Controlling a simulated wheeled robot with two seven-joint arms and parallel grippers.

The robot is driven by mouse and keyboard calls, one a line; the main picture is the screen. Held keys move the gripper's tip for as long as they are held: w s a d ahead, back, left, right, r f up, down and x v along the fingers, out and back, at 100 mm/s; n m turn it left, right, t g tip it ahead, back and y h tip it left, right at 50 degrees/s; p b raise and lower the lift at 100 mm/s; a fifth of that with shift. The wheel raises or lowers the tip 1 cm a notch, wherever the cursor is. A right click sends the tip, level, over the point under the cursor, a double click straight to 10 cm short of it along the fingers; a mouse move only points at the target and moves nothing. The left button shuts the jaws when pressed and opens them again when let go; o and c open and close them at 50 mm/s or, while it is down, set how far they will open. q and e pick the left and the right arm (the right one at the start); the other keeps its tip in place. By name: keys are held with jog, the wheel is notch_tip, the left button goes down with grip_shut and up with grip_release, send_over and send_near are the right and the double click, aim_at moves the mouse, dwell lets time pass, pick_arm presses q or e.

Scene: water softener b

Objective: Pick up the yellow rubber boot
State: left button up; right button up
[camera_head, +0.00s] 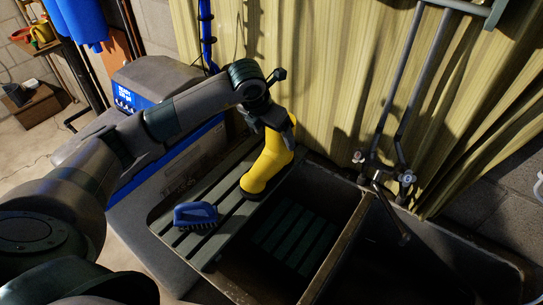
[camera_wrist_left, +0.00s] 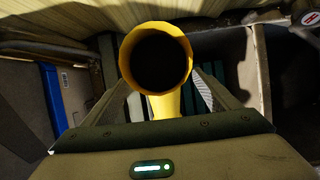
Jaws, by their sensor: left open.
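The yellow rubber boot (camera_head: 268,168) stands upright on a slatted board (camera_head: 232,205) laid over the left part of the sink in the head view. In the left wrist view the boot (camera_wrist_left: 183,68) shows from above, its round dark opening facing the camera. My left gripper (camera_head: 283,128) is at the top of the boot's shaft. In the wrist view its fingers are open, one on each side of the shaft; I cannot tell whether they touch it. My arm hides part of the boot top in the head view. My right gripper is not in view.
A blue brush (camera_head: 195,214) lies on the slatted board, left of the boot. The dark sink basin (camera_head: 325,190) has a divider and a tap (camera_head: 385,175). A curtain (camera_head: 350,80) hangs behind. A blue and grey box-like unit (camera_head: 150,85) stands at left.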

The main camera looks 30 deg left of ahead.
pick_arm(q)
jog(key=shift+x, duration=1.05)
jog(key=c, duration=1.4)
jog(key=shift+r, duration=0.1)
jog(key=shift+c, duration=0.2)
